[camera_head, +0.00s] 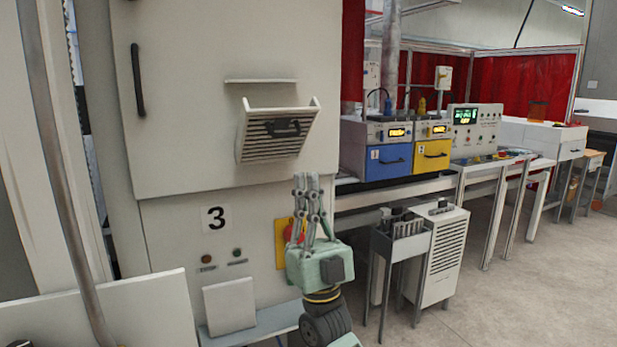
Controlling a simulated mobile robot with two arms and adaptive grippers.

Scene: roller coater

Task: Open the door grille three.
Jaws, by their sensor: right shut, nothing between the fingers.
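The door grille (272,136) is a slatted light panel with a dark handle (287,127) on the front of the large off-white cabinet (190,90). It is tilted out from the cabinet, with its top edge away from the face and its side walls showing. My left gripper is not in view.
A red button on a yellow plate (281,245) sits just behind my right gripper. A vertical black handle (137,80) is on the cabinet door's left. Blue (388,162) and yellow (432,155) drawer units stand on a bench to the right. The floor (500,300) at the right is clear.

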